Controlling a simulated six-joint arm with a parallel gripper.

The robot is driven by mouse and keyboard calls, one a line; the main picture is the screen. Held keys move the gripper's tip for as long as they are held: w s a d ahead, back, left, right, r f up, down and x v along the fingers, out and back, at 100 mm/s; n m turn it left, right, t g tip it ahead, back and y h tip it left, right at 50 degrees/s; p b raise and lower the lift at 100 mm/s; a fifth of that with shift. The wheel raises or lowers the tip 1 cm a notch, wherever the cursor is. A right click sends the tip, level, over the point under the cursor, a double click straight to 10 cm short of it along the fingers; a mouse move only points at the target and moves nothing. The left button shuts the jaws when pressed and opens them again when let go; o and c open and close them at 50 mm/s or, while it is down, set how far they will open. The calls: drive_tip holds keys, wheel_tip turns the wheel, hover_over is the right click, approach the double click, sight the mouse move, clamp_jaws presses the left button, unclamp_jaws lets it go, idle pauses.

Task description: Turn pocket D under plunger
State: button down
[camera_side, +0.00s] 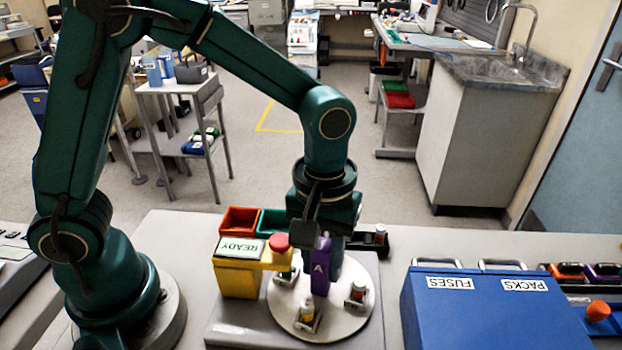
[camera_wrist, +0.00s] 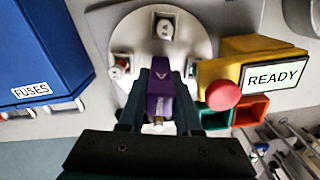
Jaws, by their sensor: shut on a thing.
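A pale round turntable (camera_side: 290,322) carries several small pockets with vials; it also shows in the wrist view (camera_wrist: 195,35). The block also shows in the side view (camera_side: 320,272). The red-topped plunger (camera_side: 279,241) is on the yellow station, just left of the block; a pocket (camera_side: 286,275) sits below it. A front pocket (camera_side: 307,317) and a right pocket (camera_side: 357,293) hold vials. I cannot make out which pocket is D.
The yellow station (camera_side: 237,279) has a screen (camera_side: 240,249) reading READY. Red (camera_side: 239,219) and green (camera_side: 271,221) bins stand behind it. A blue box (camera_side: 480,315) labelled FUSES and PACKS stands right of the turntable, with a strip of bare bench between.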

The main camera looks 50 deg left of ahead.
drive_tip(key=shift+w+n, duration=0.15)
drive_tip(key=shift+n, duration=1.35)
drive_tip(key=c, duration=0.6)
unclamp_jaws()
